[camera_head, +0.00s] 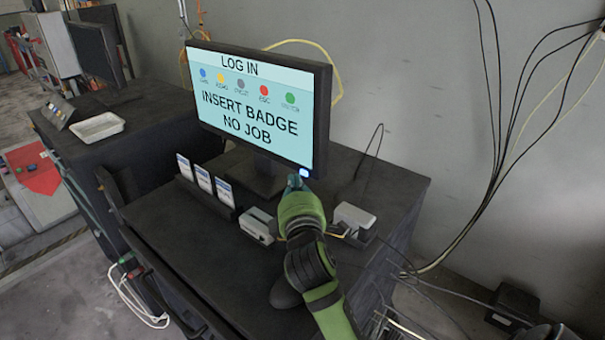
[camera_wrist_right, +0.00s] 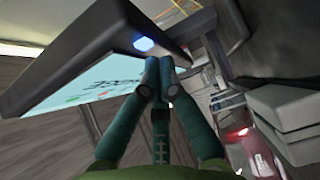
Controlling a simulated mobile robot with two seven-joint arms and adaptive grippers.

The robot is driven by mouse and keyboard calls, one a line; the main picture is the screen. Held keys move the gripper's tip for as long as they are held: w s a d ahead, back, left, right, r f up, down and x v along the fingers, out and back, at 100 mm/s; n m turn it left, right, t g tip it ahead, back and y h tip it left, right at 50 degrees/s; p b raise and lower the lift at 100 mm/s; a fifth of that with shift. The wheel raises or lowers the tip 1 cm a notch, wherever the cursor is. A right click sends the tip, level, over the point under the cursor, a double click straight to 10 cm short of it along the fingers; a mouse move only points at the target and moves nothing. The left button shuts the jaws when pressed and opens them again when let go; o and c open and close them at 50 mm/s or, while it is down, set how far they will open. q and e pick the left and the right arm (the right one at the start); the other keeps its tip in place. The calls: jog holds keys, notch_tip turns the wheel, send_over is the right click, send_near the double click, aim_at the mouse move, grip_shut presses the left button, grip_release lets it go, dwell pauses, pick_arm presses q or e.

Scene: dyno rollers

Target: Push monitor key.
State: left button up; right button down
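The monitor (camera_head: 255,110) stands on a dark desk, its lit screen reading "LOG IN", "INSERT BADGE" and "NO JOB". A small glowing blue key (camera_head: 304,172) sits at its lower right corner. In the right wrist view the monitor (camera_wrist_right: 60,65) is tilted, and the key (camera_wrist_right: 143,43) glows on its frame. My right gripper (camera_head: 295,182) is just below the key, at the monitor's lower edge. In the wrist view its fingers (camera_wrist_right: 159,68) are together and empty, with the tips just short of the key. I cannot tell whether they touch the monitor. My left gripper is out of view.
Several badge cards (camera_head: 203,179) stand in a holder left of the monitor's foot. Small pale boxes (camera_head: 256,224) (camera_head: 354,217) sit either side of my right gripper. Cables (camera_head: 490,190) hang at the right. A white tray (camera_head: 97,127) lies on the cabinet at left.

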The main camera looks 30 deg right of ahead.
jog(key=shift+w+d, duration=0.15)
jog(key=shift+d, duration=0.25)
jog(key=shift+d, duration=0.1)
dwell(0.3)
jog(key=shift+s+a, duration=0.2)
jog(key=shift+a, duration=0.35)
jog(key=shift+a, duration=0.1)
jog(key=shift+s+a, duration=0.35)
jog(key=shift+a, duration=0.55)
jog(key=shift+s+a, duration=0.3)
jog(key=shift+a, duration=0.65)
jog(key=shift+s+a, duration=0.35)
jog(key=shift+a, duration=0.55)
